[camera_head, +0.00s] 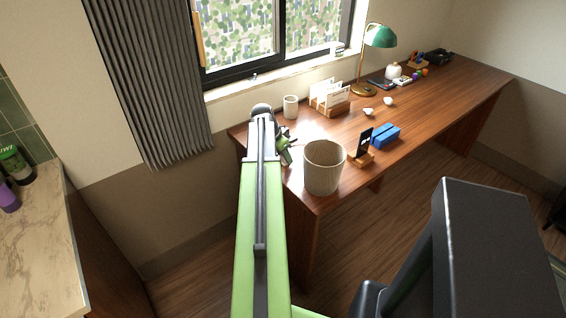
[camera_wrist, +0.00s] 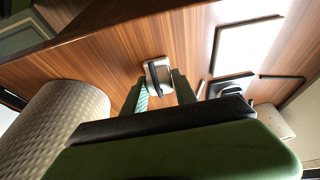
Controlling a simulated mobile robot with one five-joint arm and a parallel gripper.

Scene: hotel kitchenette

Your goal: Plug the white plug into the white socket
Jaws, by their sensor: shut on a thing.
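My gripper (camera_wrist: 160,84) reaches over the near left end of the desk. Its two green fingers stand on either side of a small white piece with a dark stripe (camera_wrist: 158,69), which looks like the white plug. The gripper is shut on it, though the contact is partly hidden. In the head view my gripper (camera_head: 284,152) shows as a small green and dark shape beside the arm's end, and the plug cannot be made out there. I cannot identify the white socket in either view.
A woven basket (camera_head: 324,168) stands at the desk's near edge, close right of my gripper; it also shows in the wrist view (camera_wrist: 52,125). A white cup (camera_head: 291,107), letter holder (camera_head: 330,101), phone on a stand (camera_head: 363,144) and blue block (camera_head: 385,136) stand on the desk.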

